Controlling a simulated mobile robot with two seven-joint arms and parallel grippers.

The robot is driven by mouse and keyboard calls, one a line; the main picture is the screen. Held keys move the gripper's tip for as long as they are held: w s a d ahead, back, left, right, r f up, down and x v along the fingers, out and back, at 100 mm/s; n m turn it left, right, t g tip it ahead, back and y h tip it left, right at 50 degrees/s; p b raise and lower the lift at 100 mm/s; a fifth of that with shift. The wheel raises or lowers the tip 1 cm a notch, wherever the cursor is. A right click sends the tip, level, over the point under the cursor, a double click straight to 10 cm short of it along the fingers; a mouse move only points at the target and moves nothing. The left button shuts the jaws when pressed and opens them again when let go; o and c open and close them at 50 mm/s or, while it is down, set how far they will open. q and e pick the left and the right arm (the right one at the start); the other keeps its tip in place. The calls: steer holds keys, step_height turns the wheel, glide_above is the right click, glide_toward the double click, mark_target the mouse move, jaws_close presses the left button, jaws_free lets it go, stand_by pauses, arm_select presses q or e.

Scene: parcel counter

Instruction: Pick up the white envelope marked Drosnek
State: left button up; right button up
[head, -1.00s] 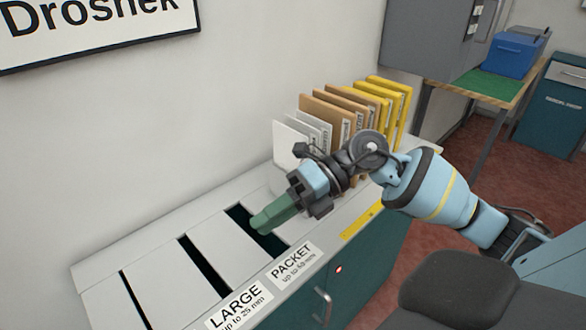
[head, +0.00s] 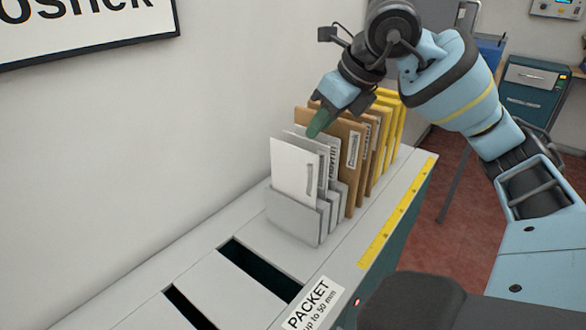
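A row of envelopes stands upright in a grey rack (head: 293,217) on the counter. The front one is a white envelope (head: 292,172). Close behind it stand pale envelopes, one with dark print (head: 333,160) on its edge. The print is too small to read, so I cannot tell which is marked Drosnek. My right gripper (head: 319,123) is above the pale envelopes, its green fingers pointing down at their top edges. The fingers overlap in this view, so I cannot tell their gap or whether they touch an envelope. My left gripper is out of view.
Brown envelopes (head: 355,163) and yellow ones (head: 396,115) stand behind. The counter has dark slots (head: 258,269), a PACKET label (head: 312,304) and a yellow ruler strip (head: 397,212). A wall sign (head: 85,28) ending in "osnek" hangs upper left.

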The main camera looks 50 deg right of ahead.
steer(key=b+x, duration=0.1)
steer(key=x, duration=0.6)
steer(key=shift+a+f, duration=0.2)
steer(key=shift+f, duration=0.25)
jaws_close()
